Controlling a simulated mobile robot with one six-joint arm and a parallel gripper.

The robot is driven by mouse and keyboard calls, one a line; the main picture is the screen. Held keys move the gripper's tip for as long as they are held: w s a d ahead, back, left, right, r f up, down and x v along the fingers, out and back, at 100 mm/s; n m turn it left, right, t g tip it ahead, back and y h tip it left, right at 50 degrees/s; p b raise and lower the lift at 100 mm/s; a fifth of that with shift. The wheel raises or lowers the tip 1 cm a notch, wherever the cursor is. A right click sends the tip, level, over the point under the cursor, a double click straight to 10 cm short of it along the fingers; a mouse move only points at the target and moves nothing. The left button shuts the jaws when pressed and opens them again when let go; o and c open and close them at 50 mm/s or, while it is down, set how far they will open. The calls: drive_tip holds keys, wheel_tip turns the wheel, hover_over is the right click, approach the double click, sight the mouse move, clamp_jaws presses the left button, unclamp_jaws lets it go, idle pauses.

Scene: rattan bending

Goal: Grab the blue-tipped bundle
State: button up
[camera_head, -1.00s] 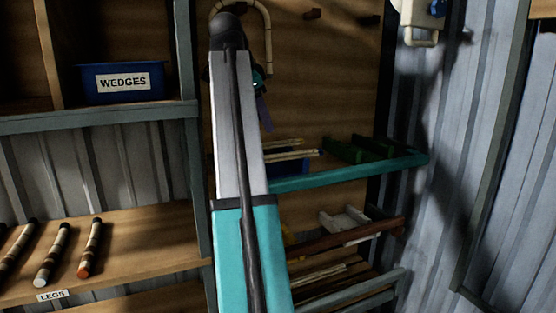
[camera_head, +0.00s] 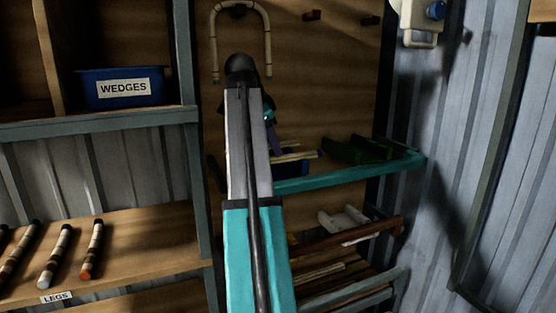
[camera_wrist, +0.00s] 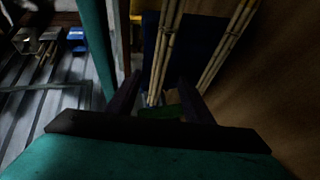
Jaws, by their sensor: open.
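Pale rattan sticks (camera_head: 296,157) lie in a blue bin (camera_head: 290,170) on a teal-edged shelf in the head view. In the wrist view one group of sticks (camera_wrist: 165,45) shows between my fingers, and another group (camera_wrist: 225,45) lies to the right. In the head view my gripper (camera_head: 274,137) is mostly hidden behind my arm, just above the sticks.
Green blocks (camera_head: 358,151) stand on the teal-edged shelf (camera_head: 350,172), right of the bin. A blue WEDGES bin (camera_head: 122,88) stands at upper left. Short banded pieces (camera_head: 92,250) lie on the LEGS shelf (camera_head: 150,232). A corrugated wall (camera_head: 480,140) bounds the right.

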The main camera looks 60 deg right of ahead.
sight(280, 159)
drive_tip(key=shift+d+f, duration=0.1)
idle(0.3)
drive_tip(key=shift+p+x, duration=1.2)
drive_tip(key=shift+x, duration=1.3)
drive_tip(key=shift+c, duration=0.4)
drive_tip(key=c, duration=1.1)
